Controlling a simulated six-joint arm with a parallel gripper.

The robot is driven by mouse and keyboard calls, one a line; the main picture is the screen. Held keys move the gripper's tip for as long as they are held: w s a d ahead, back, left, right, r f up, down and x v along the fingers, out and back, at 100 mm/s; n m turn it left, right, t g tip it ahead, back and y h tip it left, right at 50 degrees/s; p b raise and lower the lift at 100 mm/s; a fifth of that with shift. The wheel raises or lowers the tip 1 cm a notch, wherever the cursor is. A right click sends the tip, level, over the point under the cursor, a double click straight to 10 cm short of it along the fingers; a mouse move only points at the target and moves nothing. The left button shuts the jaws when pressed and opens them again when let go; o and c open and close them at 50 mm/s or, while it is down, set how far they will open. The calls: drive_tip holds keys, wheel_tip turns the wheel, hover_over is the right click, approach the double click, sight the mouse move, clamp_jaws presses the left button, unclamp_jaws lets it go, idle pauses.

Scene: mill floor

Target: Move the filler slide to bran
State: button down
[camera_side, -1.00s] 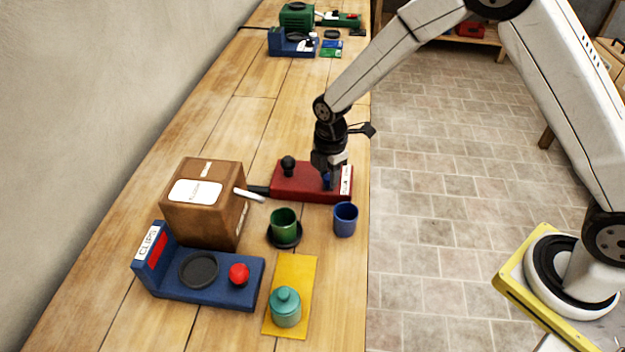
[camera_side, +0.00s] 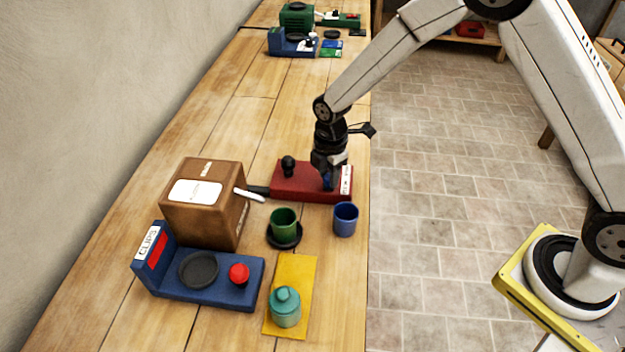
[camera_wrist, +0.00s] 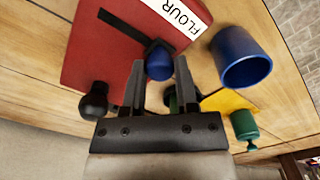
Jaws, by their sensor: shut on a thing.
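The filler is a red base (camera_side: 300,181) beside the brown box; a white label marks its right end, and the wrist view shows that it reads FLOUR (camera_wrist: 180,16). A blue round knob (camera_wrist: 159,66) sits at a dark slot in the red top, near the FLOUR end; this is the slide's knob. My gripper (camera_wrist: 158,70) is shut on this blue knob, with one finger on each side. In the side view my gripper (camera_side: 328,178) points down onto the base and hides most of the knob. No bran label is readable.
A black knob (camera_side: 288,165) stands at the base's back left. The brown box (camera_side: 205,220) with a white spout (camera_side: 250,195) stands at left. A green cup (camera_side: 283,222), a blue cup (camera_side: 345,219), a teal jar (camera_side: 286,308) and the blue CLIPS unit (camera_side: 215,290) are nearer the camera.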

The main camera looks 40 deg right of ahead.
drive_tip(key=shift+w+d+r, duration=0.1)
drive_tip(key=shift+w+d, duration=2.2)
drive_tip(key=shift+w, duration=0.05)
drive_tip(key=shift+c, duration=1.8)
unclamp_jaws()
drive_tip(key=shift+r, duration=0.1)
wheel_tip(320, 180, up, 8)
drive_tip(key=shift+f, duration=0.2)
